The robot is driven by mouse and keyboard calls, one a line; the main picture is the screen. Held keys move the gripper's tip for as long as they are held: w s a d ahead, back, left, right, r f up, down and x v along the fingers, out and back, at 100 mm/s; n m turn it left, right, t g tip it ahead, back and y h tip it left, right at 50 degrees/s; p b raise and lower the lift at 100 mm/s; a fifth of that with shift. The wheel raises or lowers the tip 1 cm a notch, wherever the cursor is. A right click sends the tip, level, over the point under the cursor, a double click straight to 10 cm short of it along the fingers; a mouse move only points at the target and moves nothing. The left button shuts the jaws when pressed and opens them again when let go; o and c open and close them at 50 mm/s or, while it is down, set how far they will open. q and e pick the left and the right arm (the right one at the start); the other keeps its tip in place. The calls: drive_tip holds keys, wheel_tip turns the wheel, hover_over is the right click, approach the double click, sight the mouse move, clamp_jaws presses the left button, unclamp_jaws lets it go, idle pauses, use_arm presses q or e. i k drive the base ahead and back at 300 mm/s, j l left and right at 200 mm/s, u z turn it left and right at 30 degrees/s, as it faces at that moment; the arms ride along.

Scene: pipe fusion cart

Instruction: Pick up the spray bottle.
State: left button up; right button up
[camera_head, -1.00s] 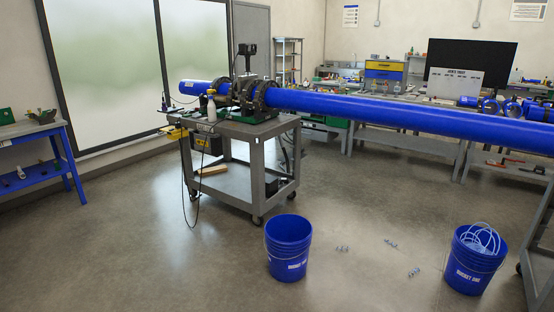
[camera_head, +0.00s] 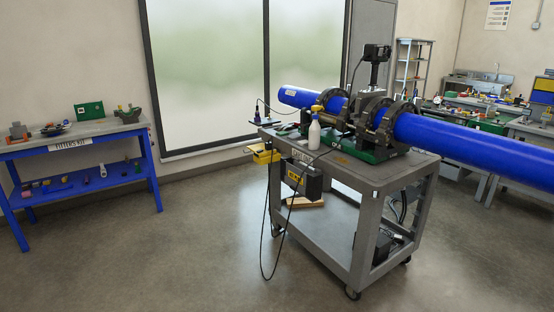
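The spray bottle (camera_head: 314,132) is white with a yellowish top. It stands upright on the top of the grey cart (camera_head: 350,176), near its front left part, in front of the black clamps of the fusion machine (camera_head: 372,118). Nothing hides it. Neither of my grippers shows in the head view.
A long blue pipe (camera_head: 470,142) runs through the machine and sticks out far to the right. A black cable (camera_head: 264,240) hangs off the cart's left side. A blue table (camera_head: 84,165) with small parts stands at the left. The floor (camera_head: 190,250) before the cart is clear.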

sight(314, 133)
drive_tip(key=i+j+z, duration=0.15)
drive_tip(key=i, duration=0.35)
drive_tip(key=i+j+z, duration=0.2)
drive_tip(key=i, duration=0.35)
drive_tip(key=i+j+z, duration=0.15)
drive_tip(key=i, duration=0.35)
